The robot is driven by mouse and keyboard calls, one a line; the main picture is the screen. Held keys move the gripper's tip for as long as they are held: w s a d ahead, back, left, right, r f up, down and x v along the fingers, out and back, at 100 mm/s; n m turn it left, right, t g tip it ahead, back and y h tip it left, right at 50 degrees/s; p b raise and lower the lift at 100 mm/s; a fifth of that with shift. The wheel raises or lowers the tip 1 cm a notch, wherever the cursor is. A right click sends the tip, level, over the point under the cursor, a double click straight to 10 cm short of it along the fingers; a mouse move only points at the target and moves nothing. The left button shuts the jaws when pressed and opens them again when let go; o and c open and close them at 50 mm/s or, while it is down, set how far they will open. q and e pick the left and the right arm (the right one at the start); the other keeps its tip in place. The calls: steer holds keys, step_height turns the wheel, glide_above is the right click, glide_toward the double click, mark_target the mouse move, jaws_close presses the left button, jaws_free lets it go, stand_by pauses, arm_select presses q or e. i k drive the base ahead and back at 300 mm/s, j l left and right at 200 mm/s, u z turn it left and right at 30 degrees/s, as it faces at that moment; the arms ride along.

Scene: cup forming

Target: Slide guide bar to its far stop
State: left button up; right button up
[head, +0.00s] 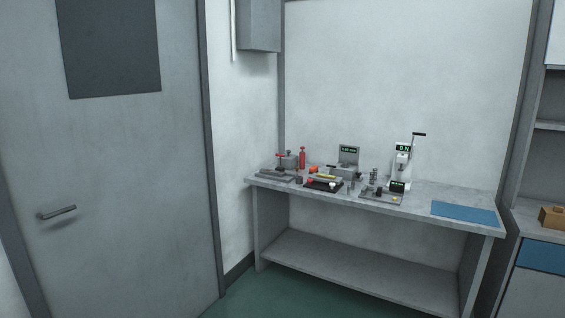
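A workbench (415,208) stands against the back wall, some way off from me. A cluster of small tools and fixtures stands on its left and middle part. A grey block fixture with a red-handled part (281,157) is at the left end. A white press (401,172) with a dark lever and a green display stands right of the middle. I cannot tell which small part is the guide bar at this distance. Neither of my grippers is in view.
A grey door (120,200) with a lever handle (57,212) fills the left. A blue mat (465,213) lies on the bench's right end. Shelving with a brown box (552,217) is at the right edge. Green floor (290,296) shows before the bench.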

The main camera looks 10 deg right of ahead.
mark_target(264, 171)
steer(key=i+z, duration=0.1)
steer(key=i, duration=0.65)
steer(key=i+j, duration=0.1)
steer(key=i, duration=0.6)
steer(key=i+j+z, duration=0.15)
steer(key=i, duration=0.6)
